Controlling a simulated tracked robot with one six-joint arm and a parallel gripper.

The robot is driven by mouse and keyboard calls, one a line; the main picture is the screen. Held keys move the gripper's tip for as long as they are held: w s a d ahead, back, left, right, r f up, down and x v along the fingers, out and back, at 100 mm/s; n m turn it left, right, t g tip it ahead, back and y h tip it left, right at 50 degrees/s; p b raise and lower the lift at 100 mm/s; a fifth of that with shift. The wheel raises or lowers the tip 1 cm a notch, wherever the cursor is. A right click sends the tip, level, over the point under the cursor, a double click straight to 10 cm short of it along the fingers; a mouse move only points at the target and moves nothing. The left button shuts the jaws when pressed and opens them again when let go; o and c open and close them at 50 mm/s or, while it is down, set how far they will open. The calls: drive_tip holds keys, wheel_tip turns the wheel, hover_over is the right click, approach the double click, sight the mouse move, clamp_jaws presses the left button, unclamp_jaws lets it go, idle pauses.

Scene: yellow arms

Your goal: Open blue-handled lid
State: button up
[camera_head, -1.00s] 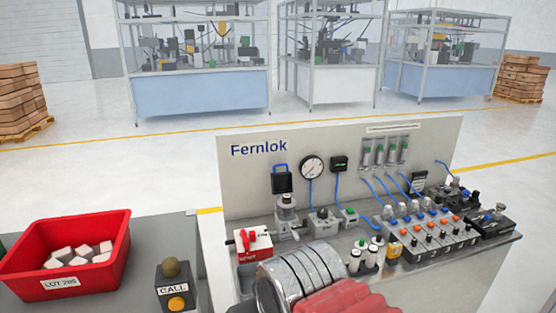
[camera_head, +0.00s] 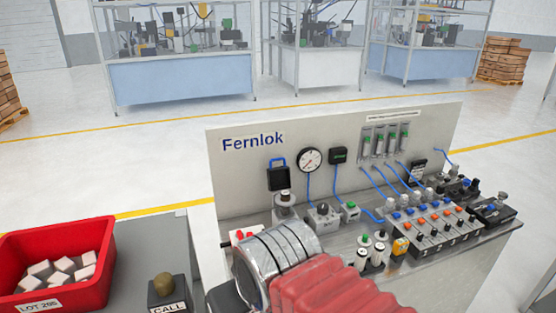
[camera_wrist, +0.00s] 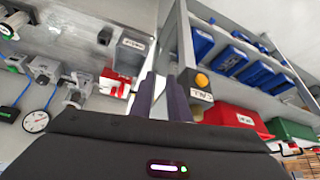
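In the head view a black, lid-like piece (camera_head: 278,180) with a blue U-shaped handle (camera_head: 277,161) stands upright against the Fernlok panel, above a small metal fitting. I cannot tell whether it is open or closed, and I do not make it out in the wrist view. My gripper (camera_wrist: 162,82) shows in the wrist view as two dark fingers with a narrow, empty gap between them. In the head view my arm covers the front of the bench and hides the gripper.
The Fernlok bench (camera_head: 330,233) carries a gauge (camera_head: 309,160), blue hoses and a valve row (camera_head: 436,224). A red-and-white block (camera_wrist: 116,82) and a grey labelled bin (camera_wrist: 131,48) lie near my gripper's side. A call-button box (camera_head: 167,291) and red tub (camera_head: 100,250) stand left.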

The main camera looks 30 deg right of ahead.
drive_tip(key=w+d+r+n+t+h, duration=0.1)
drive_tip(key=w+d+r+n+t, duration=0.1)
drive_tip(key=w+d+n+t, duration=0.2)
drive_tip(key=w+d+r+n+t+h, duration=0.2)
drive_tip(key=w+d+n+t, duration=0.3)
drive_tip(key=w+d+n, duration=0.6)
drive_tip(key=w+d+r, duration=0.1)
drive_tip(key=w+d, duration=0.9)
drive_tip(key=d, duration=0.4)
drive_tip(key=shift+r+h, duration=0.15)
drive_tip(key=shift+h, duration=0.15)
drive_tip(key=shift+w+d, duration=0.1)
hover_over(278, 174)
drive_tip(key=shift+w+f, duration=0.15)
drive_tip(key=shift+f, duration=1.5)
